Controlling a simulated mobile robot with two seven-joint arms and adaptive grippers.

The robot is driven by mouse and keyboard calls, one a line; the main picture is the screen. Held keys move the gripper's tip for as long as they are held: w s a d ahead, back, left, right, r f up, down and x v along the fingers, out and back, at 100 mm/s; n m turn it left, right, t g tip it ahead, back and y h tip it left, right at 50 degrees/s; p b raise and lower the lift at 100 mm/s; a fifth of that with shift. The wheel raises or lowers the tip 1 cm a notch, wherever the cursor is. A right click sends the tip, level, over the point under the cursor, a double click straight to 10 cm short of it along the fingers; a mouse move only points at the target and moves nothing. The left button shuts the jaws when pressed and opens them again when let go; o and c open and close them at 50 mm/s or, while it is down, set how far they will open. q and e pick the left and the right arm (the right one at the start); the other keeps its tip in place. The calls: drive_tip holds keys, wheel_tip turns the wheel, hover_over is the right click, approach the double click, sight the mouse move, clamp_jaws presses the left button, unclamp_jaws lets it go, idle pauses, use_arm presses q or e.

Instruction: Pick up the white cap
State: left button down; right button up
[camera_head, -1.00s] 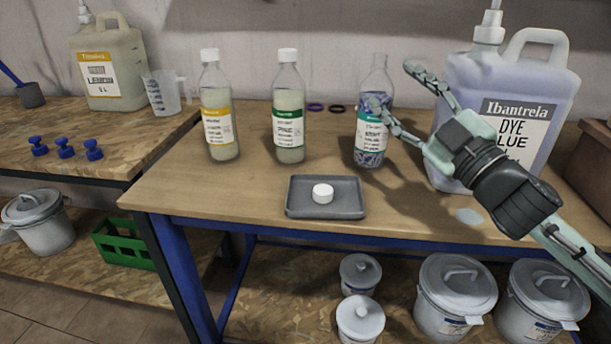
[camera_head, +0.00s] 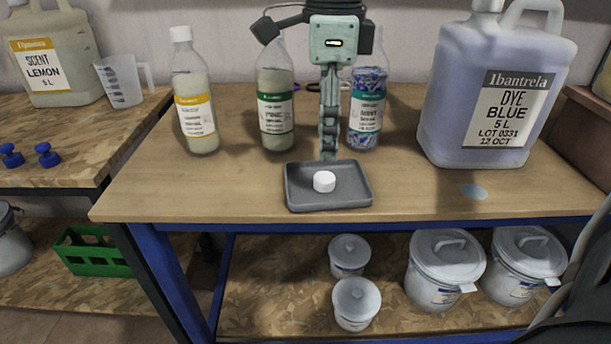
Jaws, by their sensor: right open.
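The white cap (camera_head: 324,181) lies on the grey tray (camera_head: 296,201) near the front edge of the table. My right gripper (camera_head: 329,154) points down just behind the tray, above and beyond the cap and apart from it. It is open and empty; its fingers are seen edge-on, one in front of the other. It hides part of the middle and right bottles. My left gripper is not in view.
A bottle with a yellow label (camera_head: 196,105), a green-label bottle (camera_head: 275,108) and a blue-filled bottle (camera_head: 367,104) stand behind the tray. A large blue dye jug (camera_head: 490,95) stands at right. Lidded buckets (camera_head: 444,268) sit on the shelf below.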

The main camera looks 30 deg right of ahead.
sight(327, 177)
drive_tip(key=shift+d+f, duration=0.1)
drive_tip(key=shift+f, duration=0.35)
drive_tip(key=f, duration=0.5)
drive_tip(key=shift+w+d+f, duration=0.2)
drive_tip(key=shift+d+f, duration=0.1)
drive_tip(key=shift+f, duration=0.5)
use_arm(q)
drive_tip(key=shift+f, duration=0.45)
use_arm(e)
drive_tip(key=c, duration=0.7)
drive_tip(key=shift+c, duration=0.2)
